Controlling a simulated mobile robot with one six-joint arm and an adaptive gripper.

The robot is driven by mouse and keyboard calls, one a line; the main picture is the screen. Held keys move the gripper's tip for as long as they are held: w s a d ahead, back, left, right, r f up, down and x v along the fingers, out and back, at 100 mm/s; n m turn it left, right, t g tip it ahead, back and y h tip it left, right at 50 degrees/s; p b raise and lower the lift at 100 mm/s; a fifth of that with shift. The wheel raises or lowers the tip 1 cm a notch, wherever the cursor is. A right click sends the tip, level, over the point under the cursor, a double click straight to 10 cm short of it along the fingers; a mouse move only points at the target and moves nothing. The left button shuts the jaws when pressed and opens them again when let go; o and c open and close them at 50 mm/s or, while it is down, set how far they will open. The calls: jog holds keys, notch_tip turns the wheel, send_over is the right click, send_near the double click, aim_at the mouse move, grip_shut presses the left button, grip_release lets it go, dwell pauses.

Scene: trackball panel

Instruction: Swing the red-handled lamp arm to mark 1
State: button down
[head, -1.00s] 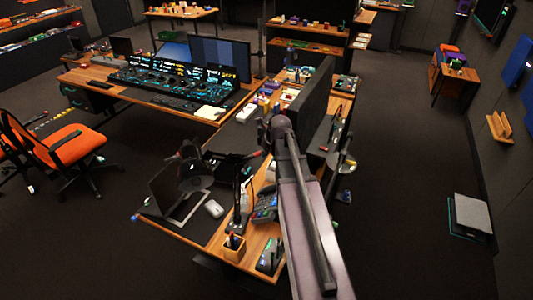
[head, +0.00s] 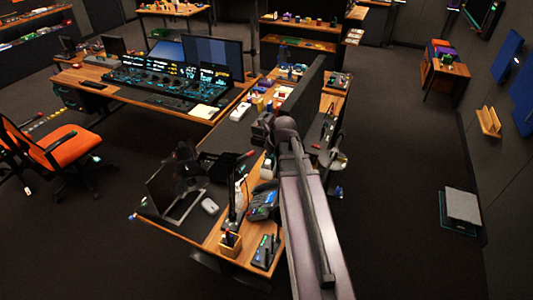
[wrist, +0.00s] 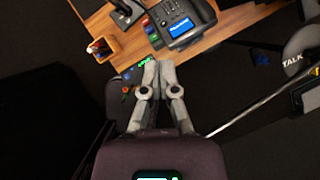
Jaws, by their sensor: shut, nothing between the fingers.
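A dark desk lamp stands on the near desk in the head view, with its round dark head (head: 187,172) over the laptop. A dark bar with a small red end (head: 248,154) lies behind it; this looks like the red-handled lamp arm, but its joint is unclear. No mark number is readable. In the wrist view my gripper (wrist: 158,64) is shut and empty, pointing at the desk's edge near the phone. A dark stand base (wrist: 125,12) shows at the top; the red handle is not seen there. In the head view my gripper cannot be made out beyond my arm.
A desk phone (head: 262,204), a pen holder (head: 230,243), a laptop (head: 177,198) and a mouse (head: 209,205) crowd the near desk. The phone also shows in the wrist view (wrist: 183,22). A large black screen (head: 299,101) stands behind.

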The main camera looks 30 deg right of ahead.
jog(key=shift+p+v, duration=2.15)
jog(key=shift+v, duration=0.45)
jog(key=s+a+f+n+g+b, duration=0.2)
jog(key=s+a+f+n+b, duration=0.2)
jog(key=a+f+n+b, duration=0.6)
jog(key=s+a+f+n+g+b, duration=0.3)
jog(key=a+f+n+b, duration=0.7)
jog(key=n, duration=1.4)
jog(key=shift+s+a+f+h+b, duration=0.4)
jog(key=shift+s+a+f, duration=0.35)
jog(key=shift+f, duration=0.4)
jog(key=shift+w, duration=0.1)
